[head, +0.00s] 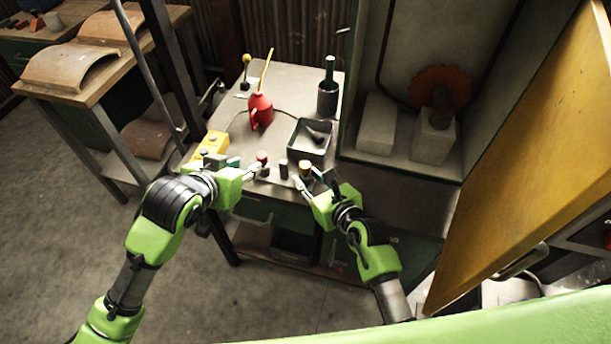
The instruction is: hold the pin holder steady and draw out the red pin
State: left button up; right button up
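A small piece with a red top (262,157) stands near the front of the grey metal bench; it may be the red pin, but its base is too small to make out. A dark short cylinder (283,171) and a yellow-brown-topped piece (305,167) stand to its right. I cannot tell which piece is the pin holder. My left gripper (244,166) is just left of the red-topped piece, its fingers apart. My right gripper (308,179) is in front of the yellow-brown-topped piece, its fingers apart. Neither visibly holds anything.
A grey tray (293,148) with a dark item lies behind the small pieces. A red oil can (261,110), a dark bottle-like holder (328,97) and a yellow box (211,145) share the bench. A cabinet with an open yellow door (520,150) stands at the right.

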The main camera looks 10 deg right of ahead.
jog(key=shift+x, duration=1)
